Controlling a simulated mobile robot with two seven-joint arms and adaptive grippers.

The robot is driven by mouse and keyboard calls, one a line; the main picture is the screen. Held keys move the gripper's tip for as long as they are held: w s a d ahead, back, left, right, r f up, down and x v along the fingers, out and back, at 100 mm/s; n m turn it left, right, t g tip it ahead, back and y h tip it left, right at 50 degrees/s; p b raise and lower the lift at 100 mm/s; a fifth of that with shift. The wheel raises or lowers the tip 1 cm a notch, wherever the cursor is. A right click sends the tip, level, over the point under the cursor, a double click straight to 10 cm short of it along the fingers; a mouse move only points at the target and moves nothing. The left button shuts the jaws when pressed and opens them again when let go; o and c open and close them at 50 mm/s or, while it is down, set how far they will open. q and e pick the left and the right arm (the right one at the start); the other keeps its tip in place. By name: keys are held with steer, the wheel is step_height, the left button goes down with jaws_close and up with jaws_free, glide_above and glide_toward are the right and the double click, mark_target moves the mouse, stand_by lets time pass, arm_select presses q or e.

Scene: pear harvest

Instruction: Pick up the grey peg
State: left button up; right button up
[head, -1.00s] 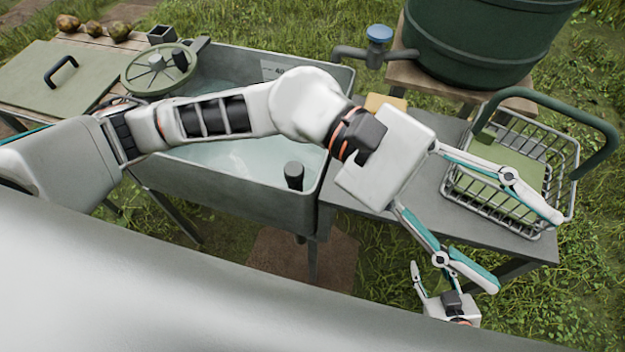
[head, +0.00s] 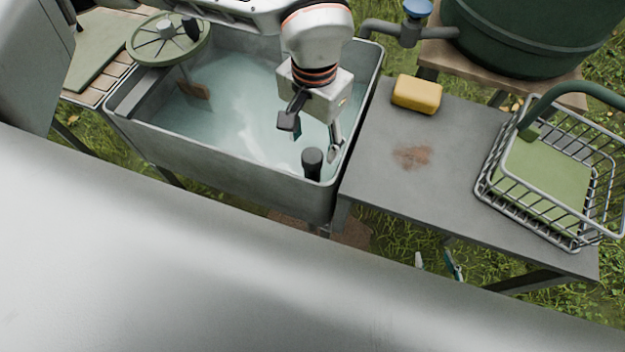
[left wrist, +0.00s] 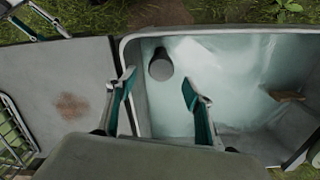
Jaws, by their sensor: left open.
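The grey peg (head: 312,163) is a dark upright cylinder standing in the water basin (head: 215,150), near its front right corner. In the left wrist view the peg (left wrist: 161,64) shows just beyond and between my fingertips. My left gripper (head: 316,143) is open above the basin, its fingers pointing down close to the peg; no contact is visible. The left gripper's two fingers (left wrist: 158,82) are apart and empty in the left wrist view. My right gripper (head: 437,262) shows only its fingertips below the table edge; they are apart with nothing between them.
A grey side table (head: 385,165) holds a yellow sponge (head: 417,94) and a wire basket (head: 540,190). A tap (head: 410,30) and a green barrel (head: 515,35) stand behind. A spoked wheel (head: 168,40) sits at the basin's far left. A brown piece (head: 194,90) lies in the basin.

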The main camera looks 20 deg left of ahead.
mark_target(312, 155)
arm_select(q)
step_height(312, 155, down, 6)
steer(key=shift+s+a+r, duration=0.1)
steer(key=shift+r, duration=0.15)
jaws_close()
